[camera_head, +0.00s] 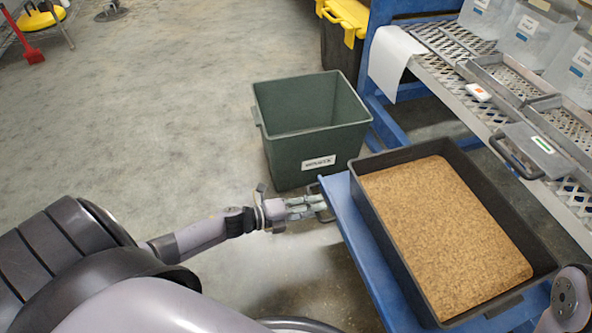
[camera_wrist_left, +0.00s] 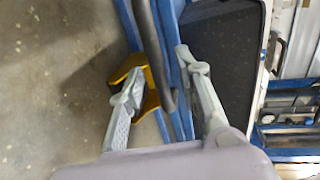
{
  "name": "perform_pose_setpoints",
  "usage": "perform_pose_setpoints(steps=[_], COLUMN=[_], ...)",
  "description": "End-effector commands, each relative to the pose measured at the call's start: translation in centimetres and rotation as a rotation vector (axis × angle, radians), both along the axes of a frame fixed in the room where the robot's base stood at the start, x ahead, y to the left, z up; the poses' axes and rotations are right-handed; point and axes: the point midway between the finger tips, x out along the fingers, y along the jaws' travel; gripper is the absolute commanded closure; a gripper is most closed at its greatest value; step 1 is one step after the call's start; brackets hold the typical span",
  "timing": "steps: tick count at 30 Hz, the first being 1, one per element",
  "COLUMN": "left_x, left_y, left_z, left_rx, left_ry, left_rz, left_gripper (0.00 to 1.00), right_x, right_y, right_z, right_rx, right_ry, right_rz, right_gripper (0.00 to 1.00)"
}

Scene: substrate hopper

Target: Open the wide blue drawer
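The wide blue drawer (camera_head: 343,205) shows its blue front edge in the head view, below a black tray. A dark bar handle (camera_wrist_left: 153,45) stands along the blue front in the left wrist view. My left gripper (camera_head: 318,206) is at this front edge. In the left wrist view its two fingers (camera_wrist_left: 160,65) are spread, with the handle between them. I see a gap beside the handle, so the fingers do not look closed on it. Contact with either finger cannot be told. The right gripper is out of view.
The black tray (camera_head: 378,215) holds brown substrate. A green bin (camera_head: 318,150) stands on the floor just behind my left gripper. A perforated metal shelf (camera_head: 440,75) with clear containers is at right.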

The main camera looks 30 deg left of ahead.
Motion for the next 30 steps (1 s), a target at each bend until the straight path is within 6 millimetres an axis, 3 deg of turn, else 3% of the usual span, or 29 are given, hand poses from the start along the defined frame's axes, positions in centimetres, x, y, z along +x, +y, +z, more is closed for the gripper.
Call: perform_pose_setpoints(steps=[9, 16, 30], left_x=[-5.0, -7.7, -8.6], left_y=[3.8, 5.9, 6.7], left_z=[1.2, 1.9, 2.3], left_rx=[0.002, 0.001, 0.000], left_ry=[0.005, 0.003, 0.000], left_rz=[-0.001, -0.001, 0.000], left_gripper=[0.69, 0.69, 0.69], right_x=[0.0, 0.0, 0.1], right_y=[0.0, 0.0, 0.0], right_z=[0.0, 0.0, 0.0], right_rx=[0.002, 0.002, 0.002], right_ry=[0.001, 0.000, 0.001], right_rz=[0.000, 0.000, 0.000], right_gripper=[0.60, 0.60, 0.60])
